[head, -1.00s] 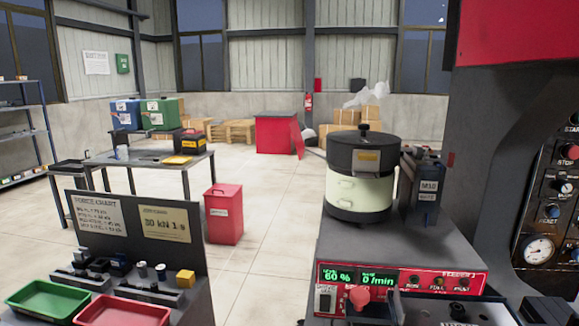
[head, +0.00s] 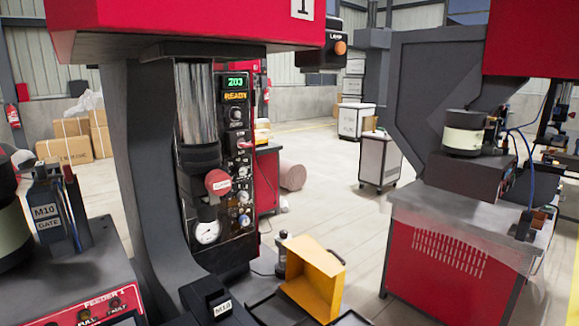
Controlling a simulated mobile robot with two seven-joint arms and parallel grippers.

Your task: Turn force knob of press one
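Press one (head: 145,180) stands at the left of centre in the head view, with a "1" plate on its red head. Its control panel (head: 240,170) shows a green "203" and the word "READY" in amber. A dark knob (head: 236,116) sits just below the display. Other knobs, some blue-capped (head: 244,221), run down the panel. Their labels are too small to read, so I cannot tell which is the force knob. A red round part (head: 218,182) and a pressure gauge (head: 207,231) are at the panel's left. Neither of my grippers is in view.
The feeder (head: 85,290) with its M10 gate (head: 48,217) stands at the left. A yellow chute (head: 313,275) stands in front of the press, right of the panel. A second red machine bench (head: 440,262) is at the right. Open floor lies between.

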